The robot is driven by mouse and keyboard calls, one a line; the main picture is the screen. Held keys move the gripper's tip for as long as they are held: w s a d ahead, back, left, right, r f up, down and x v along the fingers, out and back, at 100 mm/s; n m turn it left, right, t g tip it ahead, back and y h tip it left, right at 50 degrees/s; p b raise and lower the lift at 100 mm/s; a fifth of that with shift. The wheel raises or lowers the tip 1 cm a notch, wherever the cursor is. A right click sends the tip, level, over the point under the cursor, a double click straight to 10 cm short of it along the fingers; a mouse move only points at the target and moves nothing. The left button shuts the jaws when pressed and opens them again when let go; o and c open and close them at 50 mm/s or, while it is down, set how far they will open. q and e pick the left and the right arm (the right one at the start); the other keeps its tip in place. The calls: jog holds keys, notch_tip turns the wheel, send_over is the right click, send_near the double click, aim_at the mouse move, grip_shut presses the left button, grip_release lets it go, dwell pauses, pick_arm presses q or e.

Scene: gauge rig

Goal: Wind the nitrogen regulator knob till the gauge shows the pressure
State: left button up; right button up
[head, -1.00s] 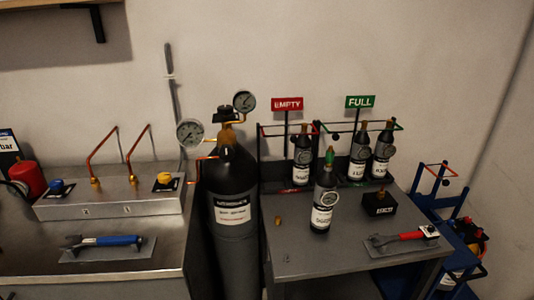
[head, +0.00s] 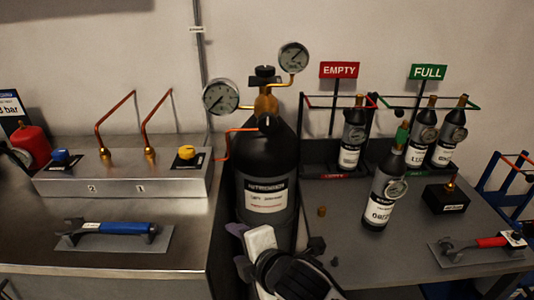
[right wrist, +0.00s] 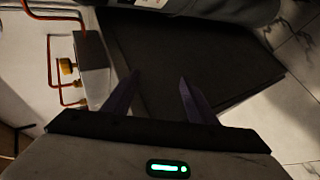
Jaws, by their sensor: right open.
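The black nitrogen cylinder (head: 267,165) stands upright between the two benches, with a white label reading nitrogen. Its brass regulator (head: 266,103) carries a left gauge (head: 221,97) and a right gauge (head: 293,57); their readings are too small to tell. A black knob (head: 265,72) tops the regulator, and another black knob (head: 266,121) sits at its front, lower down. My right gripper (head: 239,249) is low in front of the cylinder, below the label and apart from both knobs. Its purple fingers are spread and empty in the right wrist view (right wrist: 160,77). My left gripper is out of view.
The left bench has a steel manifold (head: 125,184) with copper pipes and a blue-handled wrench (head: 113,228). The right bench holds several small bottles, one loose bottle (head: 381,200) and a red-handled wrench (head: 480,243). A sign (head: 13,107) at far left shows bar.

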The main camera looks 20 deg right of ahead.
aim_at(268, 125)
jog(key=w+d+r+n+t+h+b, duration=0.1)
jog(key=d+r+n+t+h+b, duration=0.15)
jog(key=r+n+b, duration=0.35)
jog(key=d+r+n+t+h+b, duration=0.1)
jog(key=d+r+n+t+h, duration=0.15)
jog(key=r+n, duration=0.45)
jog(key=w+d+r+n+t+h+b, duration=0.1)
jog(key=d+r+n+h+b, duration=0.2)
jog(key=r, duration=0.6)
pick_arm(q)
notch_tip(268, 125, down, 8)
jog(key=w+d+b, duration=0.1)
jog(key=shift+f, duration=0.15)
pick_arm(e)
jog(key=x, duration=0.9)
jog(key=shift+w+a+r, duration=0.2)
jog(key=shift+w+r, duration=0.05)
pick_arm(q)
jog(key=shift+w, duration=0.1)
pick_arm(e)
jog(key=shift+c, duration=0.6)
jog(key=c, duration=0.9)
jog(key=shift+c, duration=0.2)
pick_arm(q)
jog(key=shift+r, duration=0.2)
pick_arm(e)
jog(key=shift+m, duration=0.3)
